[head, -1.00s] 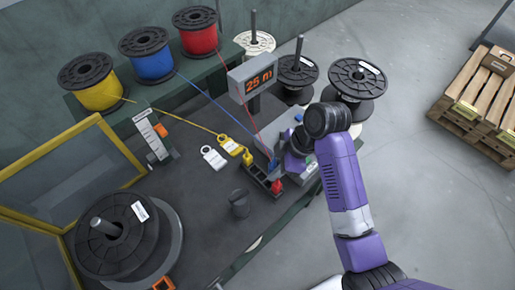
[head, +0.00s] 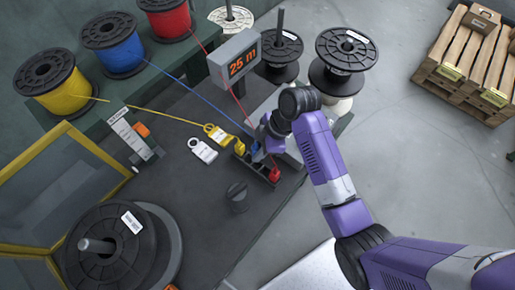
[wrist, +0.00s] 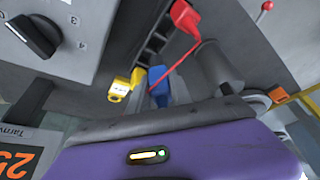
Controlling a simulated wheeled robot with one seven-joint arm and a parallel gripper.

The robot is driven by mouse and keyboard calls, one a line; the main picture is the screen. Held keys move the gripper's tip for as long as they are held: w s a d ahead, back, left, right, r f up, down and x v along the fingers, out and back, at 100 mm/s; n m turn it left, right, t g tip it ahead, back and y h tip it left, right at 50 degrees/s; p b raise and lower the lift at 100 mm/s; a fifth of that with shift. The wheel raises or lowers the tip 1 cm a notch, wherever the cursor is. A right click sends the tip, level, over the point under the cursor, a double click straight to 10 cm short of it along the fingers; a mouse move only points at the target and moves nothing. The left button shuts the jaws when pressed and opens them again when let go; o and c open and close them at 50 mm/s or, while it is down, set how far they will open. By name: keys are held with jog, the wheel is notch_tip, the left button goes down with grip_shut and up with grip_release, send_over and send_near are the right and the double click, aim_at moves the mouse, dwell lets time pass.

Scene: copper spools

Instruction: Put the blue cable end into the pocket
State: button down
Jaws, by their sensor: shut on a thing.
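The blue cable end (head: 255,148) is at the tip of my gripper (head: 260,142), at the rack's back edge. In the wrist view the blue end (wrist: 158,84) sits between the fingers of my gripper (wrist: 158,96), which is shut on it. The dark rack (head: 258,171) has a row of pockets; it also shows in the wrist view (wrist: 154,44). The yellow cable end (head: 239,147) is at the rack's left end and the red cable end (head: 275,173) at its right end. Whether the blue end is inside a pocket I cannot tell.
A blue spool (head: 112,45), a yellow spool (head: 52,82) and a red spool (head: 165,18) stand on the back shelf. A 25 m display (head: 237,60) stands behind the rack. White tags (head: 203,150) and a black knob (head: 237,195) are close by.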

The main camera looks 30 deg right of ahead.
jog(key=shift+f+b, duration=1.3)
jog(key=shift+f, duration=0.3)
jog(key=shift+f, duration=0.2)
jog(key=shift+f+b, duration=0.85)
jog(key=shift+f, duration=0.8)
jog(key=c, duration=1.1)
grip_release()
jog(key=shift+r, duration=0.1)
